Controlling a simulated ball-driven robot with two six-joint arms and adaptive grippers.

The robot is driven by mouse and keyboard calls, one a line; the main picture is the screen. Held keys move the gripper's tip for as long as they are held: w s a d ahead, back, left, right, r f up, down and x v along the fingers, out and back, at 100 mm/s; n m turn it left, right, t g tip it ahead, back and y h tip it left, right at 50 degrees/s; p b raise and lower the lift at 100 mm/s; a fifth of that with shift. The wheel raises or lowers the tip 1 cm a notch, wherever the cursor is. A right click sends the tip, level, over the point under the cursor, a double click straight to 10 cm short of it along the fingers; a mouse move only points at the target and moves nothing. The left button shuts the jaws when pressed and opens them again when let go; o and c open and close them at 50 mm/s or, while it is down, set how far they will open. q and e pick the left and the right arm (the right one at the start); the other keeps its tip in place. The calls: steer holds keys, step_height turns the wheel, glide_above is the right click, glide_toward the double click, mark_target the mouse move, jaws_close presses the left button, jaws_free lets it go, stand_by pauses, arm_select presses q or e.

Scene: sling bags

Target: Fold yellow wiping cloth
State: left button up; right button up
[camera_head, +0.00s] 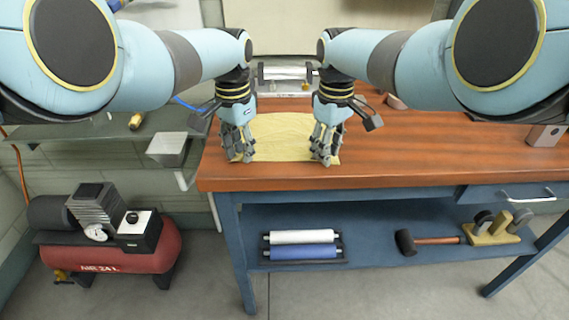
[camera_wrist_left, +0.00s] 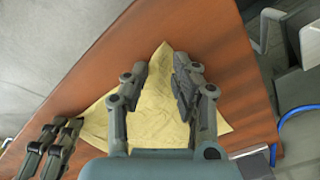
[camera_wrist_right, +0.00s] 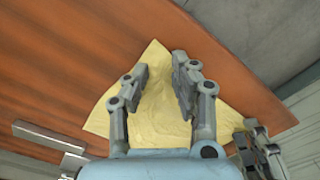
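The yellow wiping cloth (camera_head: 284,137) lies spread, slightly wrinkled, on the wooden workbench near its front left edge. My left gripper (camera_head: 239,158) points down at the cloth's left front part. In the left wrist view, its fingers (camera_wrist_left: 158,80) are apart with cloth (camera_wrist_left: 157,118) visible between and below them. My right gripper (camera_head: 324,160) points down at the cloth's right front part. In the right wrist view, its fingers (camera_wrist_right: 160,75) are apart over the cloth (camera_wrist_right: 155,115). I cannot tell whether either gripper's fingertips touch the cloth.
A grey hopper-like tray (camera_head: 168,148) is left of the bench. Rolls (camera_head: 302,244) and a mallet (camera_head: 425,241) lie on the lower shelf. A red compressor (camera_head: 110,250) stands on the floor.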

arm_select(q)
steer(key=shift+s+f, duration=0.2)
steer(key=shift+f, duration=0.05)
jaws_close()
arm_select(e)
steer(key=shift+s+f, duration=0.1)
steer(key=shift+f, duration=0.05)
jaws_close()
steer(key=shift+d, duration=0.1)
arm_select(q)
steer(key=shift+s+a, duration=0.1)
steer(key=shift+a, duration=0.05)
arm_select(e)
steer(key=shift+d, duration=0.1)
